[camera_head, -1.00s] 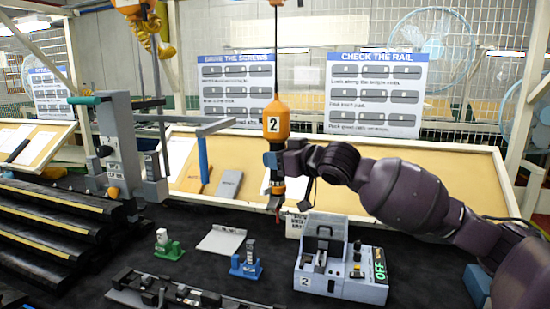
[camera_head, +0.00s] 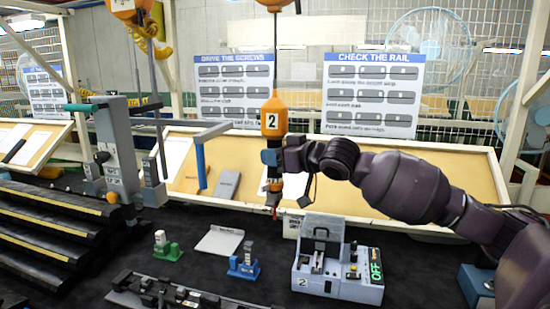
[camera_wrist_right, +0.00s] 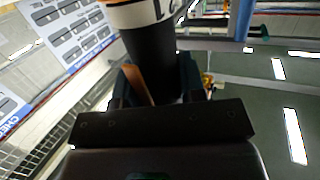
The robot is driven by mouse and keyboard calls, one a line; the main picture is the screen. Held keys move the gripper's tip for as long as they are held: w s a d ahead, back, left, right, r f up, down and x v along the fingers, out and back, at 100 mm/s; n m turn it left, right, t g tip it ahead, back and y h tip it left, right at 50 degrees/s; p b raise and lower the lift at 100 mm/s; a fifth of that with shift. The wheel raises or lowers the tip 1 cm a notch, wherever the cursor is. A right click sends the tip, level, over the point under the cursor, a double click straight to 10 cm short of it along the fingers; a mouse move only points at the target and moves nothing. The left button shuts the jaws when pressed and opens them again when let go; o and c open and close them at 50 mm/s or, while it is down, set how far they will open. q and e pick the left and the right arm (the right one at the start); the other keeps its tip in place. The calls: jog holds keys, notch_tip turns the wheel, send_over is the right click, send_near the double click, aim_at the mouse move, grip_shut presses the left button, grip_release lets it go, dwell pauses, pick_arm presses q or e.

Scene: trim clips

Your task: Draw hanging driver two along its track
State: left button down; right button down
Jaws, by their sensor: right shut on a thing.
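Driver two (camera_head: 274,118) is an orange and black hanging tool with a white "2" label. It hangs upright on a thin cable above the bench, with its dark tip below. My right gripper (camera_head: 271,157) reaches in from the right and is shut on its dark body just below the orange part. In the right wrist view the driver's black body (camera_wrist_right: 152,66) stands between the fingers, with the white label band above. The fingers hide part of the body. An orange piece (camera_head: 272,3) on the cable is cut off by the top edge. My left gripper is not in view.
A grey switch box (camera_head: 340,270) marked 2, with a green OFF display, stands below right of the driver. A grey stand (camera_head: 122,150) with a protruding arm is at left. Green (camera_head: 167,247) and blue (camera_head: 244,263) fixtures sit on the black bench. Another orange hanging unit (camera_head: 130,8) is upper left.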

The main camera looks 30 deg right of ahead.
dwell(0.3)
jog(key=c, duration=0.6)
grip_release()
jog(key=shift+f, duration=0.1)
jog(key=shift+s, duration=0.1)
pick_arm(q)
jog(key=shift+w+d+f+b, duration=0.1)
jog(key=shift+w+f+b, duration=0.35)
jog(key=shift+b, duration=0.7)
pick_arm(e)
jog(key=shift+v, duration=5.35)
